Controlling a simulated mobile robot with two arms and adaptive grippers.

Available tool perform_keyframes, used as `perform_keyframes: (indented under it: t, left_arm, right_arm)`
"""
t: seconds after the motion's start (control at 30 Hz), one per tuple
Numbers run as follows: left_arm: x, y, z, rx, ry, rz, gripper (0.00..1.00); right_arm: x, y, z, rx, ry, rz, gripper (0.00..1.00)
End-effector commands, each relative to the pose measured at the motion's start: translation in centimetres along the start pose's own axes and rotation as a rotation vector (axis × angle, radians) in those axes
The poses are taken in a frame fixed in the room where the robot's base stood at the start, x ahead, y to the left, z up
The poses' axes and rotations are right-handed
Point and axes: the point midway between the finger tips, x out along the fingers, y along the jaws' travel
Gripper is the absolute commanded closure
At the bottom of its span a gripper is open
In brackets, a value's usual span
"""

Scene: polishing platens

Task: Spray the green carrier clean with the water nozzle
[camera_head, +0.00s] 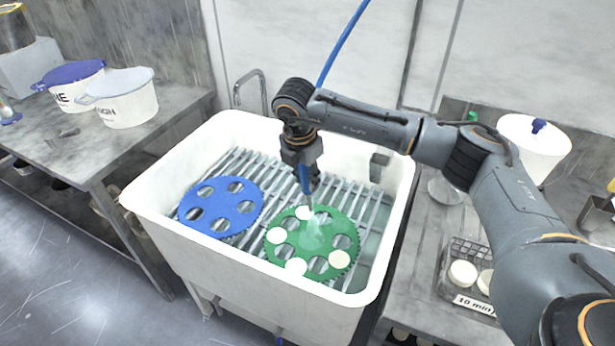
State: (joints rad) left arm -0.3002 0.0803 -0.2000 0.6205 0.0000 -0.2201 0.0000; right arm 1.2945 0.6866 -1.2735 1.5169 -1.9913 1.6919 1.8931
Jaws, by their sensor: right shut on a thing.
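The green carrier (336,241) lies on the slatted rack in the white sink (270,311). It is a toothed disc with several holes; some hold white round pieces (297,266) and others show the slats beneath. My right gripper (307,183) is above the carrier's back part, pointing down and shut on the water nozzle (305,180). The nozzle tip is over the carrier, and a pale spray (314,232) spreads on the disc's middle. A blue hose (341,45) runs up behind my arm. My left gripper is not in view.
A blue carrier (219,207) with open holes lies on the rack left of the green one. A metal faucet (252,88) stands behind the sink. The right counter holds a white container (535,146) and a tray marked "10 min" (474,304). Lidded tubs (126,104) stand on the left table.

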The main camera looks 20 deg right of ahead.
Motion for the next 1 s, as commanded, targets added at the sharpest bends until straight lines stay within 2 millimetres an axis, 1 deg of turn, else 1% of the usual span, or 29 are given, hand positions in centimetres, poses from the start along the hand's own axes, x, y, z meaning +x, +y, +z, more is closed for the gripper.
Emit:
perform_keyframes:
  t: [0.1, 1.0]
  left_arm:
    - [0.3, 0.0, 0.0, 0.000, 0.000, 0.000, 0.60]
    - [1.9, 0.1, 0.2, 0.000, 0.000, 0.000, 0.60]
  right_arm:
    - [0.0, 0.9, -0.6, -0.002, 0.001, 0.002, 1.00]
    - [-0.5, 7.0, -4.5, -0.002, 0.000, 0.002, 1.00]
